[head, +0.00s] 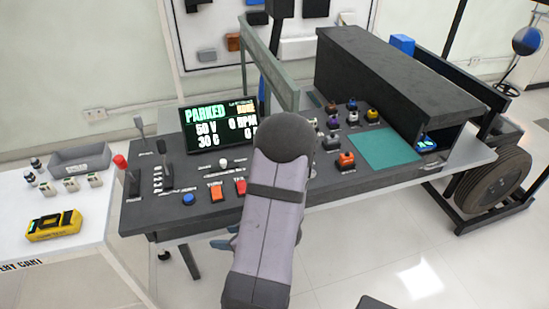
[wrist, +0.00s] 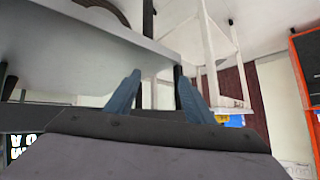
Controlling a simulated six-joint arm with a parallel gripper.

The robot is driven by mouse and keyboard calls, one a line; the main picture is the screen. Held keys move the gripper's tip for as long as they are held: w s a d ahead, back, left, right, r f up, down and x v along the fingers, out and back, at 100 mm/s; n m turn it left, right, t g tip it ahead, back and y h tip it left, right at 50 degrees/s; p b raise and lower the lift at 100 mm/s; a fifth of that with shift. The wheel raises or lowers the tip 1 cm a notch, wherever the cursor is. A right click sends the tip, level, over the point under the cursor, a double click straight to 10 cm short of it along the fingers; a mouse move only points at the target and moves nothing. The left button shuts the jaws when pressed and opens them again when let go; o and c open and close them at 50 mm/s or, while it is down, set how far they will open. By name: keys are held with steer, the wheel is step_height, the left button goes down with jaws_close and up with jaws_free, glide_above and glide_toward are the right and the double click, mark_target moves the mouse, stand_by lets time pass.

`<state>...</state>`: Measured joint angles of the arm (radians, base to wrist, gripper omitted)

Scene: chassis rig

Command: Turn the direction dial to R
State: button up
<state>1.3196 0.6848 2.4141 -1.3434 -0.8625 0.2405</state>
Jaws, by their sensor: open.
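The dark control console (head: 180,222) stands in the middle of the head view, with a screen (head: 218,124) reading PARKED. I cannot tell for sure which control is the direction dial; the labels are too small to read. A small white knob (head: 223,162) sits below the screen, and my arm may hide other controls. My gripper is mostly hidden behind my arm in the head view, in front of the console's near edge. In the wrist view my gripper (wrist: 159,76) has two blue-grey fingers standing apart, with nothing between them. No dial shows there.
Left on the console are a red-topped lever (head: 120,162), a blue button (head: 188,199) and orange-red switches (head: 217,193). Several coloured knobs and a green pad (head: 385,148) lie on the right. A white cart (head: 85,232) stands left. The floor in front is clear.

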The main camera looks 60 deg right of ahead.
step_height(320, 180, up, 10)
steer(key=s+d+m+t+p, duration=0.1)
steer(key=s+m+t+p, duration=0.1)
steer(key=t+p, duration=0.25)
steer(key=s+d+f+m+g+h+b, duration=0.1)
steer(key=s+d+m+h+b, duration=0.1)
steer(key=s+d+h+b, duration=0.45)
steer(key=s+d+f+m+g+h+b, duration=0.1)
steer(key=d+m+h+b, duration=0.25)
steer(key=d+h, duration=0.4)
steer(key=shift+n+y, duration=0.35)
steer(key=shift+y, duration=0.35)
steer(key=shift+s+d+p+x, duration=0.15)
steer(key=shift+p+x, duration=0.2)
steer(key=shift+x, duration=1.65)
steer(key=shift+s+d+p+x, duration=0.15)
steer(key=shift+p+x, duration=0.2)
steer(key=shift+x, duration=1.65)
steer(key=shift+f, duration=0.1)
steer(key=c, duration=1.1)
